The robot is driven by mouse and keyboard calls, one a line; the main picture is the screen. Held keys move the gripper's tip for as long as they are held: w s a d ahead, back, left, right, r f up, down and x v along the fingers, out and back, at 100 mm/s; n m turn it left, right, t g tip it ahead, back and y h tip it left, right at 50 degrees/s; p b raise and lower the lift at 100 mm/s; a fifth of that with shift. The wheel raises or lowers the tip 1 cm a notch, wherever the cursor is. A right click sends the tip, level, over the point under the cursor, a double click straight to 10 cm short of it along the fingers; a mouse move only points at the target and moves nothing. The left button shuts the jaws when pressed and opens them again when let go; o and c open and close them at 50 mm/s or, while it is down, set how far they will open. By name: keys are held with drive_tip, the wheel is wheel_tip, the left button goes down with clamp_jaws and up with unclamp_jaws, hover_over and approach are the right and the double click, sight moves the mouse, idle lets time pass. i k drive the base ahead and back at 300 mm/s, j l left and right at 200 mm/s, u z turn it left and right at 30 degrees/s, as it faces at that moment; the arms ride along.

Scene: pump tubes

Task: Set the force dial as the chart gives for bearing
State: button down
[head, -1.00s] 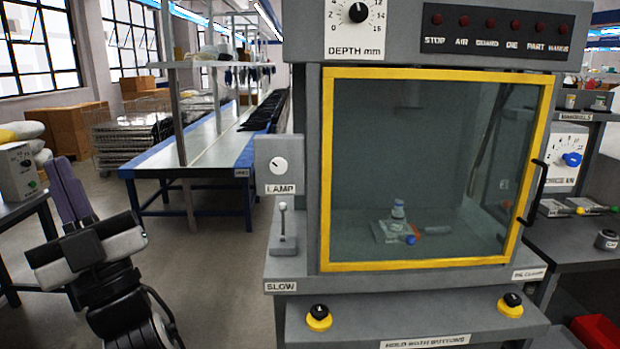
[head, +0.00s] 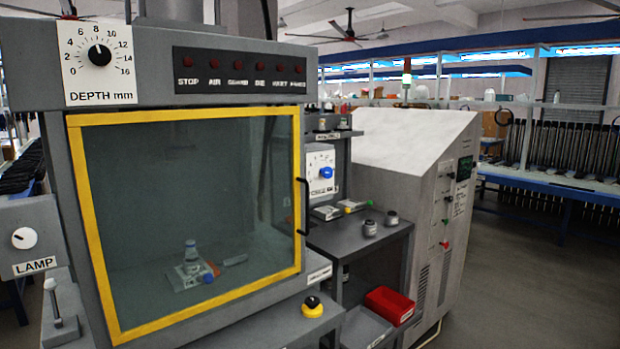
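The force dial (head: 326,173) is a blue knob on a white plate to the right of the press, above a grey side bench. The plate's label is partly legible and its scale is too small to read. The press's glass door (head: 190,215) has a yellow frame and is closed. Behind the glass stand a small bottle-like part (head: 191,250) and a fixture with a blue knob. I cannot make out a chart or anything marked bearing. My gripper is not in view now.
A depth dial (head: 98,55) and a row of red lamps (head: 238,85) top the press. The side bench (head: 350,240) holds two small round grey parts and flat items. A red bin (head: 389,305) sits below. A grey cabinet (head: 410,170) stands right; open floor lies beyond it.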

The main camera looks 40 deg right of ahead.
sight(327, 172)
drive_tip(key=l+z, duration=0.5)
drive_tip(key=z, duration=0.2)
drive_tip(key=i+l+z, duration=0.15)
drive_tip(key=z, duration=0.15)
drive_tip(key=i+l+z, duration=0.1)
drive_tip(key=l, duration=0.25)
drive_tip(key=i+l+z, duration=0.15)
drive_tip(key=l, duration=0.2)
drive_tip(key=i+l+z, duration=0.1)
drive_tip(key=i+l, duration=0.45)
drive_tip(key=l, duration=0.2)
drive_tip(key=i+l, duration=0.3)
drive_tip(key=l, duration=0.2)
drive_tip(key=i+l+z, duration=0.1)
drive_tip(key=i+l, duration=0.2)
drive_tip(key=l, duration=0.2)
drive_tip(key=j+u, duration=0.3)
drive_tip(key=u, duration=0.2)
drive_tip(key=j+u, duration=0.3)
drive_tip(key=u, duration=0.2)
